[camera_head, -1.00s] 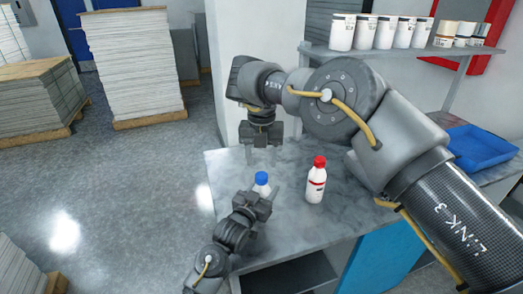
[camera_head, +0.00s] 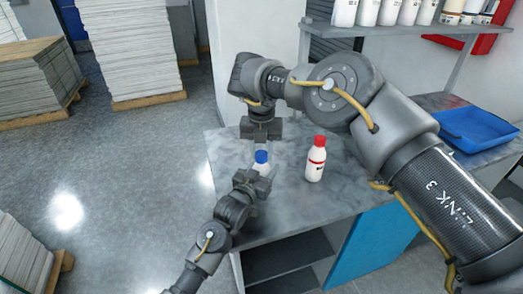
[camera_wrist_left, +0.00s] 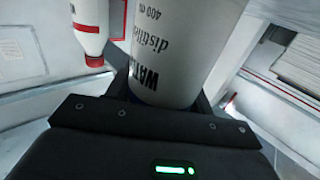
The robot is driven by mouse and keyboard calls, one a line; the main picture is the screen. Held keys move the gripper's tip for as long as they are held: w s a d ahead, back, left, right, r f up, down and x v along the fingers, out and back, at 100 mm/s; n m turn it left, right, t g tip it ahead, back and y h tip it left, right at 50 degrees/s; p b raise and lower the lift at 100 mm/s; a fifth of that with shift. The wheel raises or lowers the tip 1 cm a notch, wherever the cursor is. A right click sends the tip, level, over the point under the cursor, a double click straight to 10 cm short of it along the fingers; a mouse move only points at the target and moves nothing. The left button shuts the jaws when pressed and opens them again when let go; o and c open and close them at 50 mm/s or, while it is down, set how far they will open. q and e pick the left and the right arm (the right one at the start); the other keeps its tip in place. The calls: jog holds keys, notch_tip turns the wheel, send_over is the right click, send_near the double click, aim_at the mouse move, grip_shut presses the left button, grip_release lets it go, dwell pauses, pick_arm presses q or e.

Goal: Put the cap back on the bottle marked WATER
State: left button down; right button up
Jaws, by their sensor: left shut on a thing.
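The bottle marked WATER (camera_wrist_left: 180,50) is a white bottle with a blue cap. Its label reads upside down in the left wrist view, and its blue end is mostly hidden behind my gripper. In the head view its blue cap (camera_head: 261,156) shows at its top; I cannot tell how it is seated. My left gripper (camera_head: 258,178) is shut on this bottle from the near side, with its fingers (camera_wrist_left: 160,100) on either side of the body. My right gripper (camera_head: 262,142) points down just above the blue cap, its fingers apart.
A white bottle with a red cap (camera_head: 316,160) stands on the grey table (camera_head: 295,205) to the right; it also shows in the left wrist view (camera_wrist_left: 90,25). A blue tray (camera_head: 480,130) and a shelf of white tubs (camera_head: 390,12) are at right. Paper stacks stand on the floor.

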jog(key=c, duration=0.3)
jog(key=o, duration=1.1)
jog(key=shift+o, duration=0.2)
jog(key=shift+r, duration=0.1)
notch_tip(320, 180, up, 7)
jog(key=shift+r, duration=0.2)
pick_arm(q)
jog(key=shift+c, duration=2.4)
grip_release()
jog(key=shift+s, duration=0.1)
pick_arm(e)
jog(key=shift+f, duration=0.1)
